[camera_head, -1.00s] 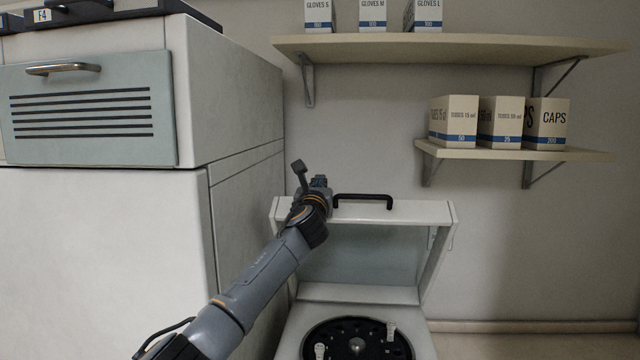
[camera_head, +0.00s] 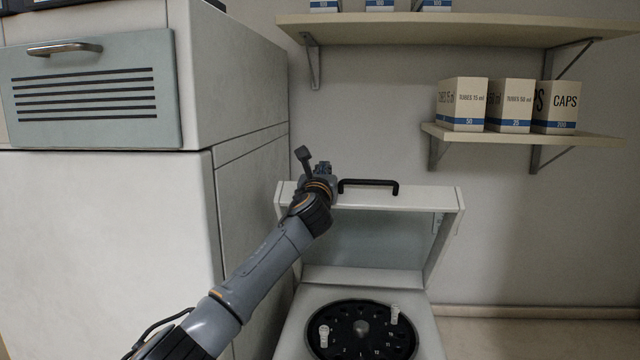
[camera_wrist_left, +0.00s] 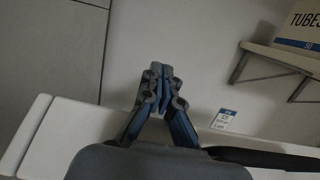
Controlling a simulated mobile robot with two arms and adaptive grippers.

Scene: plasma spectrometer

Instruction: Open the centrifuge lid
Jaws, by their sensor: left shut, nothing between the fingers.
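The centrifuge (camera_head: 293,335) stands at the lower middle of the head view. Its white lid (camera_head: 421,197) is raised, tilted up at the back, with a black handle (camera_head: 369,182) along its upper edge. Below it the dark rotor (camera_head: 361,346) is exposed, with two white tubes in it. My left gripper (camera_head: 322,168) is at the lid's upper edge, left of the handle. In the left wrist view its fingers (camera_wrist_left: 160,80) are shut and empty, above the lid edge (camera_wrist_left: 75,127), with the handle (camera_wrist_left: 265,158) to the right. Contact with the lid cannot be told. My right gripper is not in view.
A large white cabinet (camera_head: 105,235) with a grey-blue drawer (camera_head: 95,95) stands to the left, close to my left arm. Wall shelves with boxes (camera_head: 462,104) are at the upper right. The wall right of the lid is clear.

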